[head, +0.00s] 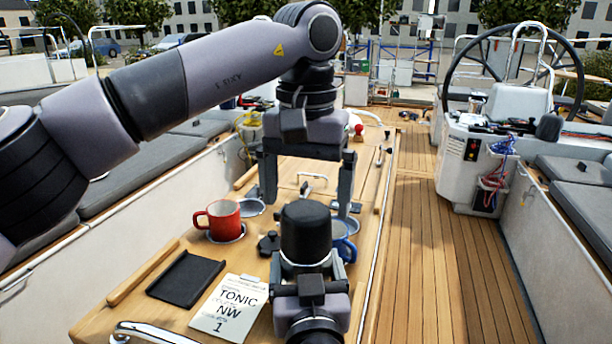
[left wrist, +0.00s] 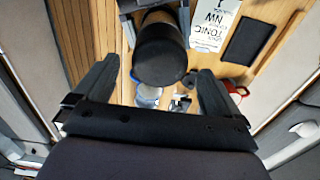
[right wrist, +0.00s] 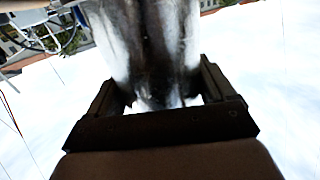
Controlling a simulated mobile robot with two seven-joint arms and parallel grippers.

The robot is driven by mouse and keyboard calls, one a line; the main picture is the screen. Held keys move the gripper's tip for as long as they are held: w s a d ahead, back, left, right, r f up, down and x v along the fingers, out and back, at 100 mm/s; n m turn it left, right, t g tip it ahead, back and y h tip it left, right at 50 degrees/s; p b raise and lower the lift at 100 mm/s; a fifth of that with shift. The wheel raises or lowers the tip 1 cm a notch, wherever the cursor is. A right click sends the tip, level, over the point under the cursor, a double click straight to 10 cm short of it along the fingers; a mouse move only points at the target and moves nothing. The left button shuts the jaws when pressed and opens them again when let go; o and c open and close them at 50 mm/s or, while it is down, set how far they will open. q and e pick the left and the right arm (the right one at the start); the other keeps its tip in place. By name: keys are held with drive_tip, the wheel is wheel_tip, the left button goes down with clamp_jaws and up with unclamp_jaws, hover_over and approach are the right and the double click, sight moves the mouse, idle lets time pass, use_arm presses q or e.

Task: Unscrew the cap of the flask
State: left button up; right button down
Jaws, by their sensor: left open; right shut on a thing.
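The flask (right wrist: 150,45) is a shiny steel body; its black cap (head: 306,228) points up in the head view. My right gripper (head: 307,268) is shut around the flask's body below the cap and holds it upright over the table. The right wrist view shows the steel between both fingers. My left gripper (head: 306,200) points down, open and empty, with its fingers spread wider than the cap. In the left wrist view the cap (left wrist: 160,55) lies ahead between the fingertips, with a gap on each side. In the head view the cap overlaps the space between the left fingers.
The wooden table (head: 150,300) carries a red mug (head: 224,219), a black tray (head: 186,278), a printed note (head: 229,306) and a blue mug (head: 345,243) partly behind the flask. A steering wheel (head: 447,75) stands at the right. The deck (head: 440,250) beside the table is clear.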

use_arm(q)
wheel_tip(320, 180, down, 6)
idle(0.4)
